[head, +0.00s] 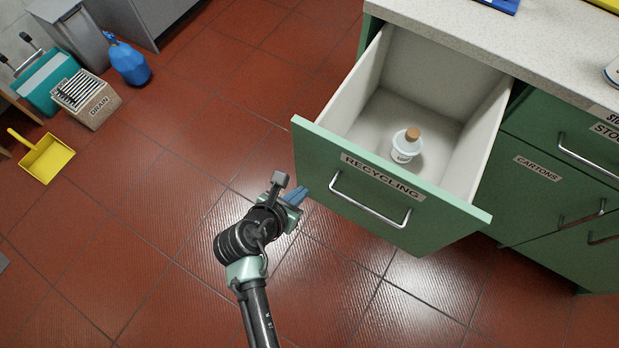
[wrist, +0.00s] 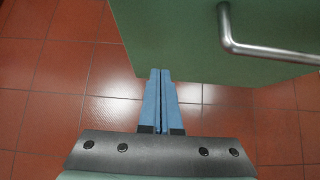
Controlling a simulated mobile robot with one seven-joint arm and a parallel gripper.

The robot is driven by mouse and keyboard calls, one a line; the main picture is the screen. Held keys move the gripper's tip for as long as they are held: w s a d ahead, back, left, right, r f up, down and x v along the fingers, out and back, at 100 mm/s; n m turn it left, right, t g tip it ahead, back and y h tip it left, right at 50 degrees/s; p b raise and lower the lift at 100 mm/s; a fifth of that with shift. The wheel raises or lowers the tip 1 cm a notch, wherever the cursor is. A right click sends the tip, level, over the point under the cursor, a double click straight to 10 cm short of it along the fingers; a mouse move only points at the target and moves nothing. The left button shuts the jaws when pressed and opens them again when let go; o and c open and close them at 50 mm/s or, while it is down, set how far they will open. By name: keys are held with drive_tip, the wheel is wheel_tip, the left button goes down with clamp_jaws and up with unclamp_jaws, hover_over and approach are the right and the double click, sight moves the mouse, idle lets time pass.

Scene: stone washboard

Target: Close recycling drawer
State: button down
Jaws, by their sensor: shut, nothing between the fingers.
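The recycling drawer (head: 315,160) is green with a "RECYCLING" label and stands pulled far out of the counter in the head view. Its metal bar handle (head: 368,205) runs across the front and also shows at the upper right of the wrist view (wrist: 265,50). A small white container with a brown cork-like top (head: 406,146) stands inside. My gripper (head: 300,193) is shut and empty, with blue fingers close to the left part of the drawer front. In the wrist view its fingertips (wrist: 160,72) are at the front panel's lower edge; I cannot tell whether they touch.
The counter (head: 540,35) is above the drawer, with a green cartons drawer (head: 535,185) at right. A yellow dustpan (head: 45,158), a drain box (head: 88,98) and a blue bottle (head: 128,62) stand at far left. The red tiled floor around my arm is clear.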

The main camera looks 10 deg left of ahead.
sight(316, 174)
drive_tip(key=shift+w+d+f, duration=0.1)
drive_tip(key=shift+w+d, duration=0.1)
drive_tip(key=shift+w, duration=0.5)
drive_tip(key=shift+w+d+f, duration=0.1)
drive_tip(key=shift+w+d, duration=0.15)
drive_tip(key=shift+w, duration=0.4)
drive_tip(key=shift+w+d, duration=0.2)
drive_tip(key=shift+w, duration=0.5)
drive_tip(key=shift+w, duration=0.1)
